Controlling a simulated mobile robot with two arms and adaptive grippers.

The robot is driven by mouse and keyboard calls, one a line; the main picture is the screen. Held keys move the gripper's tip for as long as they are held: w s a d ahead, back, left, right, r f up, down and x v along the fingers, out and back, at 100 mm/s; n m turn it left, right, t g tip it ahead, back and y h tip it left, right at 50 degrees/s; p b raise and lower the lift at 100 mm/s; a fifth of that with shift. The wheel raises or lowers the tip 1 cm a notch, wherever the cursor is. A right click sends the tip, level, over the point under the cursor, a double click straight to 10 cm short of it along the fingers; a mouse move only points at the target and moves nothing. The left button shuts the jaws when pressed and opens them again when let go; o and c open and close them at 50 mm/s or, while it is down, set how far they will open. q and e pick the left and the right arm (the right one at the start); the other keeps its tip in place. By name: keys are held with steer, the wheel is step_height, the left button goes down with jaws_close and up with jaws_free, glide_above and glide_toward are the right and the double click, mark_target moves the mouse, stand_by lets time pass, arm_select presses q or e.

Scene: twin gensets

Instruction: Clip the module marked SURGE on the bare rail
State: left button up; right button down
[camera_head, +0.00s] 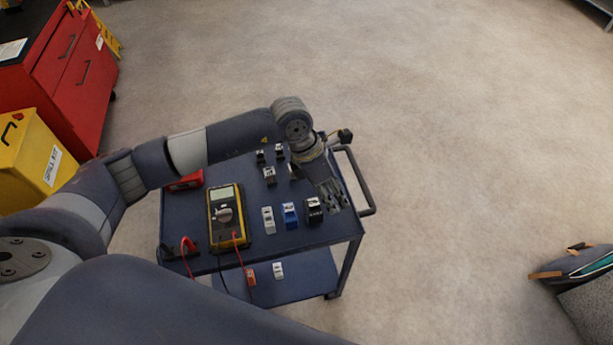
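Three small modules stand in a row near the front edge of a dark blue cart: a white one (268,220), a blue one (290,213) and a black one with a pale label (314,211). Their markings are too small to read, so I cannot tell which is marked SURGE. My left gripper (334,201) points down over the right side of the cart, just right of the black module. Its fingers are too small and dark to tell whether they are open. I see no bare rail. My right gripper is out of view.
On the cart top (250,176) are a yellow multimeter (224,214) with leads, a red item (186,182) and several small parts behind. The lower shelf (305,279) holds small items. A red cabinet (84,75) and yellow bin (25,165) stand left. The floor at right is mostly clear.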

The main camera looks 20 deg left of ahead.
mark_target(313, 202)
arm_select(q)
steer(key=w+a+y, duration=0.2)
steer(key=a+y, duration=0.1)
steer(key=a, duration=0.4)
steer(key=f+b, duration=0.2)
steer(key=f, duration=0.1)
steer(key=f+b, duration=0.2)
steer(key=f, duration=0.1)
steer(key=d+f+b, duration=0.1)
steer(key=f+b, duration=0.1)
steer(key=f, duration=0.1)
steer(key=shift+w+d+b, duration=0.1)
steer(key=shift+w+b, duration=0.1)
steer(key=shift+b, duration=0.1)
steer(key=shift+w+f+b, duration=0.1)
steer(key=shift+f+b, duration=0.4)
steer(key=shift+f, duration=0.05)
steer(key=shift+d, duration=0.1)
steer(key=shift+b, duration=0.5)
